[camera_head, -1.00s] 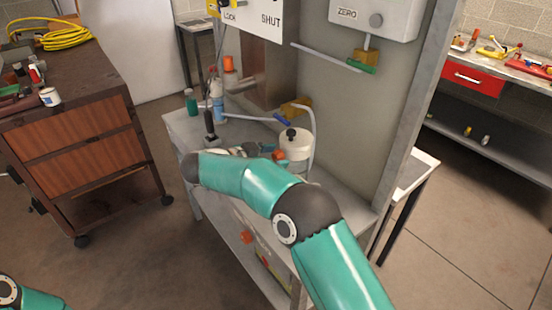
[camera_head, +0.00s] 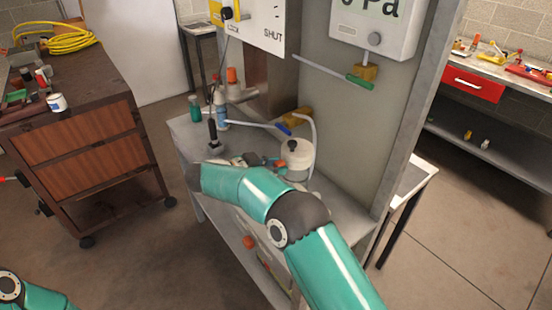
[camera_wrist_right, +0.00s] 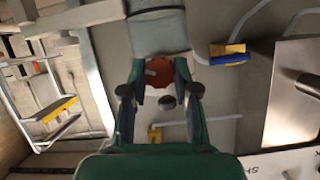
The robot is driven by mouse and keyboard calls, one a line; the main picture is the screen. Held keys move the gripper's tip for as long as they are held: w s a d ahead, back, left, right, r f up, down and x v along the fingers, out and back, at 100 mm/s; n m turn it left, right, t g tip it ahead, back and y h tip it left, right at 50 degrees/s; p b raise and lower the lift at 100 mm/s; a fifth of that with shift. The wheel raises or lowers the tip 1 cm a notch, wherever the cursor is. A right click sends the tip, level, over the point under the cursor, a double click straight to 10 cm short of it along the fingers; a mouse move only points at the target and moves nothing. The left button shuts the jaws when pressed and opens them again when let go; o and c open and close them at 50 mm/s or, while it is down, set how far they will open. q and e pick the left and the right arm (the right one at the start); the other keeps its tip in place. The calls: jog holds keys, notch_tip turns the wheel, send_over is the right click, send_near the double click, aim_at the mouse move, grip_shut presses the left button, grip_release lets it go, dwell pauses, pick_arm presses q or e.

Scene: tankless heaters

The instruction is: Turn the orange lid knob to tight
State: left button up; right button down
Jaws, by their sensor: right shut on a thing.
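The orange lid knob (camera_wrist_right: 158,72) is a faceted orange-red piece in the right wrist view. It sits between the fingertips of my right gripper (camera_wrist_right: 160,92), which is shut on it. In the head view the gripper (camera_head: 262,160) is small and partly hidden by my teal forearm. An orange patch (camera_head: 281,163) shows at its tips, beside a white canister (camera_head: 297,158) with a black top. The knob's markings cannot be read.
A grey panel (camera_head: 350,110) stands behind the bench (camera_head: 345,212), with a gauge box (camera_head: 375,30), a green-handled lever (camera_head: 359,81) and a blue-handled lever (camera_head: 284,129). Bottles (camera_head: 220,110) stand at the bench's far left.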

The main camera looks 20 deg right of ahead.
dwell(0.3)
jog(key=c, duration=0.9)
grip_release()
jog(key=shift+w, duration=0.1)
jog(key=shift+o, duration=0.2)
jog(key=shift+a, duration=0.1)
jog(key=v, duration=1.2)
jog(key=shift+f, duration=0.1)
